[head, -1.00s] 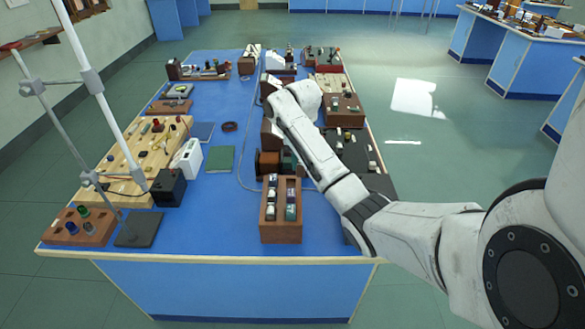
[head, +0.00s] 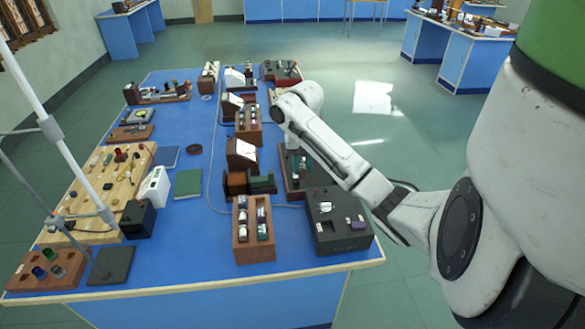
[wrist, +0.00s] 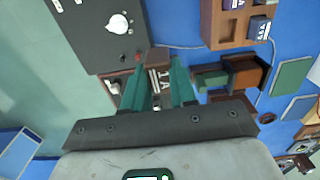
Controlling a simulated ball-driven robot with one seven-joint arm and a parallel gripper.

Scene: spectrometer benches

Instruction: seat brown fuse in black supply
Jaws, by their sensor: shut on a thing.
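The black supply (head: 342,238) is a dark box at the table's right front corner in the head view, with a white knob on top and a small purple piece on its right part. In the wrist view the supply (wrist: 92,42) fills the upper left, with its knob and a red button showing. My gripper (wrist: 163,73) has green fingers, with a narrow gap and a small brown-and-pale piece between the tips; I take it as the brown fuse (wrist: 158,58), but its outline merges with the background.
A brown rack (head: 253,256) with several dark and pale pieces stands left of the supply. A brown and green device (head: 236,185) lies behind it. A green book (head: 188,184) and a white box (head: 153,187) lie further left. Bare blue tabletop shows at the front.

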